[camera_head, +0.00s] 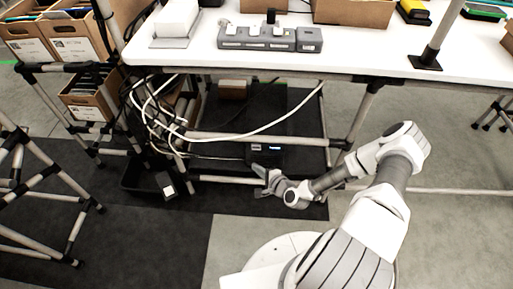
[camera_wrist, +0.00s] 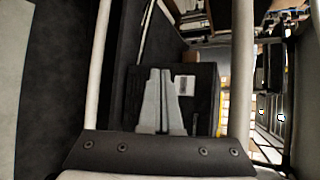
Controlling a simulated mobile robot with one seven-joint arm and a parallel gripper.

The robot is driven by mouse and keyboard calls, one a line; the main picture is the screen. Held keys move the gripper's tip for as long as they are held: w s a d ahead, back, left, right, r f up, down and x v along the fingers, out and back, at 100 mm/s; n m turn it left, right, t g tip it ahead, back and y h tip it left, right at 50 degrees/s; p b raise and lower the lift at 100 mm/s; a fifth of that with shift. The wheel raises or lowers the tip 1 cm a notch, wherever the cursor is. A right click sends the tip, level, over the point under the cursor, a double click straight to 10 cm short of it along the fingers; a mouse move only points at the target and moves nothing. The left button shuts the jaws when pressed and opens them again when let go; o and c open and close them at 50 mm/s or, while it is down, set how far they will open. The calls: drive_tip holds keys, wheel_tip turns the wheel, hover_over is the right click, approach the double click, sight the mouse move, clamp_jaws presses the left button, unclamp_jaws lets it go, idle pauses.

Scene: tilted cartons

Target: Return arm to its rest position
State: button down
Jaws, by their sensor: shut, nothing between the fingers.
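My gripper (camera_head: 262,180) is at the end of my white and grey arm in the head view, low in front of the table's lower frame. In the wrist view its two grey fingers (camera_wrist: 160,100) lie close together, shut and empty. A dark box with a pale label (camera_wrist: 187,86) is behind the fingers in that view. In the head view the arm is bent, reaching left below the tabletop edge.
A white table (camera_head: 350,66) on a tube frame stands ahead, with a grey power strip (camera_head: 256,39) on it. White cables (camera_head: 215,138) hang beneath. Cartons (camera_head: 72,42) sit tilted on a rack at left. A black bin (camera_head: 145,178) is on the floor.

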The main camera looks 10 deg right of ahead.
idle(0.3)
drive_tip(key=d+r+n+g+h, duration=0.25)
drive_tip(key=d+r+n, duration=0.25)
drive_tip(key=r, duration=0.4)
drive_tip(key=d+r+n+g+h, duration=0.1)
drive_tip(key=d+r+n+g, duration=0.4)
drive_tip(key=r, duration=0.3)
drive_tip(key=s+r+n+h, duration=0.1)
drive_tip(key=s+r+n, duration=0.1)
drive_tip(key=r, duration=0.6)
drive_tip(key=s+r+n+h, duration=0.1)
drive_tip(key=s+r+h, duration=0.1)
drive_tip(key=r, duration=0.7)
drive_tip(key=s+a+r+n+t+y, duration=0.1)
drive_tip(key=s+a+r+n, duration=0.1)
drive_tip(key=s+a+r, duration=0.5)
drive_tip(key=s+a+r+n+y, duration=0.1)
drive_tip(key=s+a+r+n, duration=0.15)
drive_tip(key=s+r, duration=0.8)
wheel_tip(320, 180, up, 24)
drive_tip(key=s+p, duration=0.2)
drive_tip(key=p, duration=2.3)
drive_tip(key=shift+a+f, duration=0.15)
drive_tip(key=shift+a, duration=0.15)
